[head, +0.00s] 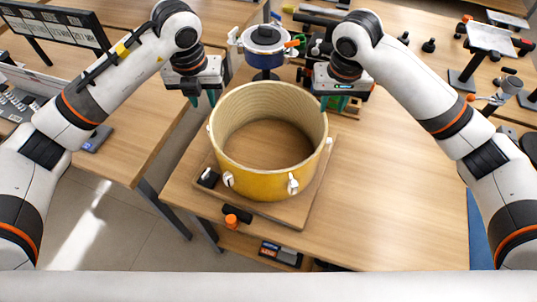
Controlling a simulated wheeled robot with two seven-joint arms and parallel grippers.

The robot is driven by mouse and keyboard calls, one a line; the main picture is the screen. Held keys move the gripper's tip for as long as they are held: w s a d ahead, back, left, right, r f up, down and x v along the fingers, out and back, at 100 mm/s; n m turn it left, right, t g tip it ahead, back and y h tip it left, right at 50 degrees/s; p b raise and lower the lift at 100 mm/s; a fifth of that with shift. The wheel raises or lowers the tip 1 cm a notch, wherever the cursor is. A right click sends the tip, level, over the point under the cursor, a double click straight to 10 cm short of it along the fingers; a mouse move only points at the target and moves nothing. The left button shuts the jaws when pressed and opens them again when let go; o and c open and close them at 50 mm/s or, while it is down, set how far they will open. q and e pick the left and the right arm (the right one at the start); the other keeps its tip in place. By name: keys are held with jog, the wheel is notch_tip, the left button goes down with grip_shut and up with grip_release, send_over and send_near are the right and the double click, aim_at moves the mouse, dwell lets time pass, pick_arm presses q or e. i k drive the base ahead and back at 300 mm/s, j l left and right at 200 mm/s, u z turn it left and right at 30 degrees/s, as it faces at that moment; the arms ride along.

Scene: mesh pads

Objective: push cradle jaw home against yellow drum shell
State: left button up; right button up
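The yellow drum shell (255,181) stands upright and open-topped on a square wooden board (305,208). White fittings sit on its outside. A small black block (208,178) with a white top sits at the shell's lower left; it may be the cradle jaw, and I cannot tell whether it touches the shell. My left gripper (203,98) is above the shell's far left side, its teal fingers apart with nothing seen between them. My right gripper (333,103) is by the shell's far right rim; its finger gap is unclear.
A black piece with an orange knob (232,217) lies at the board's front edge. A blue and white pot-like object (265,40) stands behind the shell. Tools and stands crowd the far right. The table (400,205) right of the board is clear.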

aim_at(235, 216)
jog(key=k, duration=1.5)
